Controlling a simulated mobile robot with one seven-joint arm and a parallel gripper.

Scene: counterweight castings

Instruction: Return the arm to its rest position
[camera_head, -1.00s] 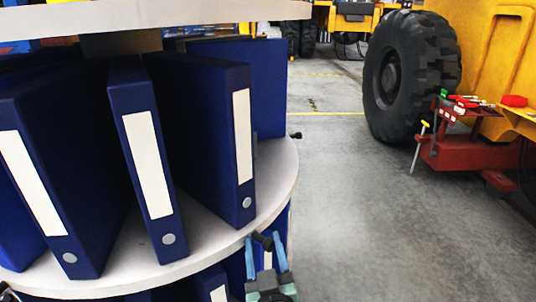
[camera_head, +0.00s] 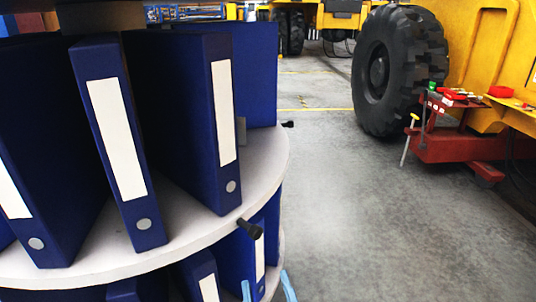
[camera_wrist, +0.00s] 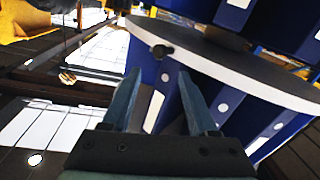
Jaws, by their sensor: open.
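My gripper (camera_wrist: 158,102) is open in the wrist view, its two blue-grey fingers apart with nothing held between them. In the head view only the tips of my gripper (camera_head: 266,288) show at the bottom edge, in front of the lower binders. A round shelf (camera_head: 262,170) carries several upright dark blue binders (camera_head: 222,110) with white labels. A black knob (camera_head: 249,229) sticks out from the shelf rim, above and left of my fingertips. The rest of the arm is hidden below the frame.
A lower tier of blue binders (camera_head: 262,262) stands beneath the shelf, close to my gripper. To the right lie a bare concrete floor (camera_head: 360,230), a red cart (camera_head: 455,145) with tools, and a yellow vehicle with a large black tyre (camera_head: 400,70).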

